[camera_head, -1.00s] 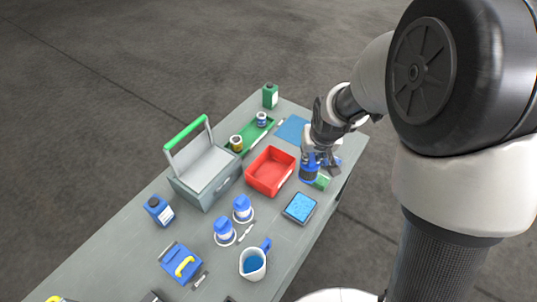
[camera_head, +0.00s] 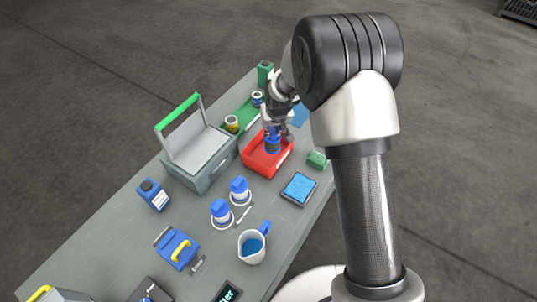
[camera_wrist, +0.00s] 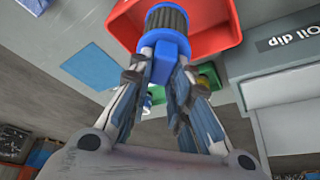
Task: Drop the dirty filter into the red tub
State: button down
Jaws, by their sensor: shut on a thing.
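The dirty filter (camera_head: 272,146), a dark ribbed cylinder with a blue cap, is over the red tub (camera_head: 252,163) in the head view. My gripper (camera_head: 274,127) is shut on the filter's blue top. In the wrist view, my gripper (camera_wrist: 161,68) holds the blue part of the filter (camera_wrist: 167,20) between its fingers, with the dark ribbed body pointing away from me. The red tub (camera_wrist: 218,36) shows around and behind it. I cannot tell how far the filter reaches below the tub's rim.
A grey toolbox with a green handle (camera_head: 178,112) stands left of the tub. A blue sponge tray (camera_head: 299,189) and a green block (camera_head: 317,160) lie to its right. A green tray (camera_head: 242,117) lies behind.

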jog(key=shift+f+b, duration=0.6)
jog(key=shift+f, duration=0.75)
jog(key=c, duration=1.4)
grip_release()
jog(key=v, duration=1.2)
jog(key=shift+d+r, duration=0.1)
jog(key=shift+r, duration=0.05)
